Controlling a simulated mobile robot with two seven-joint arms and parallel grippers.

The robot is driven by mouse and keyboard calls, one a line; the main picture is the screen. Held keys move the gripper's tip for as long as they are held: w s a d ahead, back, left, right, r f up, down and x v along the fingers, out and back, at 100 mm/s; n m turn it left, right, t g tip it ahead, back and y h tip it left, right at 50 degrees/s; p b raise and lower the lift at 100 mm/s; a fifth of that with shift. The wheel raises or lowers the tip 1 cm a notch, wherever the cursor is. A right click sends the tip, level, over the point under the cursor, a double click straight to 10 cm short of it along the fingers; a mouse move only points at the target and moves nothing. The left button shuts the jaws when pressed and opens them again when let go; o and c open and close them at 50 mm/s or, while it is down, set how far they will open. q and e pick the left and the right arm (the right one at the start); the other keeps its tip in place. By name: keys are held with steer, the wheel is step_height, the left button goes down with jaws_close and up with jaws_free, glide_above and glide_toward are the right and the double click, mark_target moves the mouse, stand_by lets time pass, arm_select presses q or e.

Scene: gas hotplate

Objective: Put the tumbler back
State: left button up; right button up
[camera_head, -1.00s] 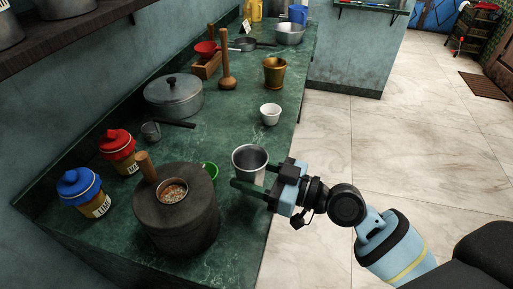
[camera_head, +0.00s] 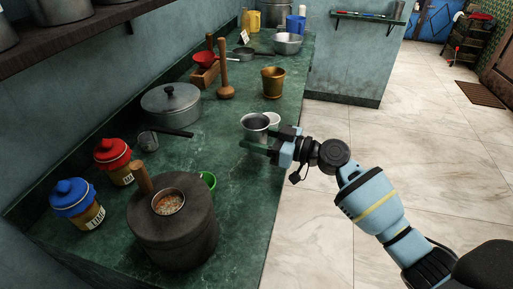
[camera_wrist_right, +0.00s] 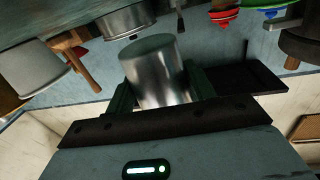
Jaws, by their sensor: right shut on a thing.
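The steel tumbler (camera_head: 254,127) is in the jaws of my right gripper (camera_head: 266,139), over the right part of the green counter (camera_head: 225,147). Its open mouth faces up in the head view. In the right wrist view the shiny tumbler (camera_wrist_right: 158,72) sits between the two fingers, which are shut on its sides. The head view does not clearly show the gap between its base and the counter. My left gripper is not in view.
A white cup (camera_head: 273,120) stands just behind the tumbler, partly hidden. A brass mortar (camera_head: 273,82) is farther back. A lidded pot (camera_head: 170,103) is to the left. The dark round stove (camera_head: 173,235) and a green cup (camera_head: 208,180) are in front. Bare counter lies left of the tumbler.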

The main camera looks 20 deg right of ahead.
steer(key=shift+f, duration=1.95)
steer(key=o, duration=1)
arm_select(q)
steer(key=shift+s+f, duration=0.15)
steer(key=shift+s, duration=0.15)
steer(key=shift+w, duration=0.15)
arm_select(e)
steer(key=shift+r, duration=0.2)
arm_select(q)
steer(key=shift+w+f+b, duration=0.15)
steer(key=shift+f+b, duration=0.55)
steer(key=shift+b, duration=0.45)
arm_select(e)
steer(key=shift+v, duration=6)
